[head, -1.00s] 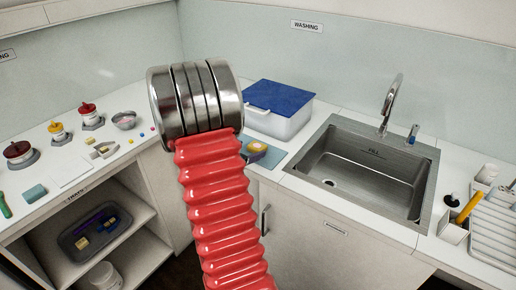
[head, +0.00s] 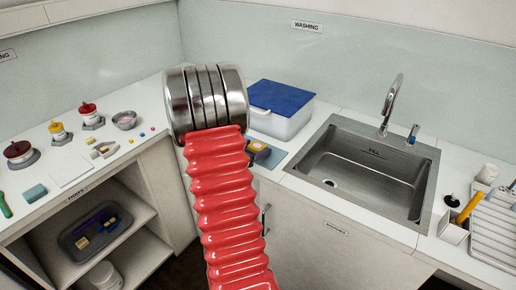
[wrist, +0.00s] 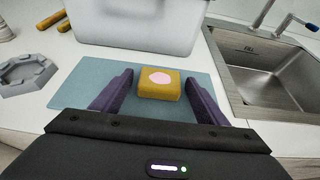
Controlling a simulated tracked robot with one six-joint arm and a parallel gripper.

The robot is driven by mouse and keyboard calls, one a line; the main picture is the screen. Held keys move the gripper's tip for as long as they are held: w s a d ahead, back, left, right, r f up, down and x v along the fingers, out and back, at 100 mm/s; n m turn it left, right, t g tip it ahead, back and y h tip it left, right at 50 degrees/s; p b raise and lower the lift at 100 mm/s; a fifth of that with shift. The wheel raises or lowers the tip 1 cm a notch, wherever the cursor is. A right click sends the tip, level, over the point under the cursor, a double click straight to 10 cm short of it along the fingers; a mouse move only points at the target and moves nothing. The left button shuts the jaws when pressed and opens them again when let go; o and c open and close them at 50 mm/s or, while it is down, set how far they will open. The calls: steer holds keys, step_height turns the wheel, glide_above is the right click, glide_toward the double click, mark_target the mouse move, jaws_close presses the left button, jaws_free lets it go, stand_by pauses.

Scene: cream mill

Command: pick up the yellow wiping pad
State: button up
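The yellow wiping pad (wrist: 159,90) is a small block with a pink patch on top. It lies on a blue-grey mat (wrist: 72,92) on the counter. In the wrist view my gripper (wrist: 158,78) is open, its two purple fingers pointing toward the pad, one on each side with gaps between. Nothing is held. In the head view the pad (head: 262,152) shows small beside my red arm, which hides part of the mat (head: 274,157) and most of the gripper.
A white bin with a blue lid (head: 283,108) stands right behind the mat. A steel sink (head: 365,165) is to the right. A grey hexagonal holder (wrist: 30,75) sits left of the mat.

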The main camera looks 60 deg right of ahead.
mark_target(254, 148)
steer(key=c, duration=0.9)
steer(key=shift+r, duration=0.1)
steer(key=shift+c, duration=0.2)
step_height(254, 148, up, 10)
stand_by(1.0)
